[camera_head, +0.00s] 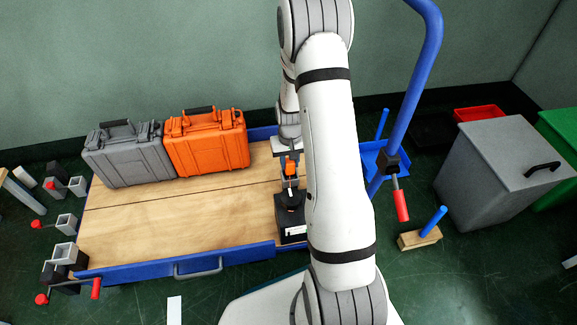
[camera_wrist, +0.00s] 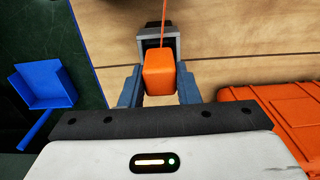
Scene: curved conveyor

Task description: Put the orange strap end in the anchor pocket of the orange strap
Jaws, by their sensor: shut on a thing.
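The orange strap end (camera_wrist: 159,76) is a small orange block seen from above in the wrist view. My gripper (camera_wrist: 160,88) is shut on it, with one blue-grey finger on each side. A grey, open-topped pocket (camera_wrist: 142,46) stands just beyond the block, and the block's far edge overlaps it in the picture. I cannot tell whether the block is inside it or above it. A thin orange strap (camera_wrist: 163,18) runs away past the pocket. In the head view my gripper (camera_head: 290,168) is small and partly hidden by my arm, above a dark box-like fitting (camera_head: 291,228) on the deck.
An orange case (camera_head: 207,145) and a grey case (camera_head: 128,158) stand at the back of the wooden cart deck (camera_head: 150,230). A blue tray (camera_wrist: 50,84) lies beside the deck. A blue post with a red handle (camera_head: 401,203) rises right of my arm. The deck's front left is clear.

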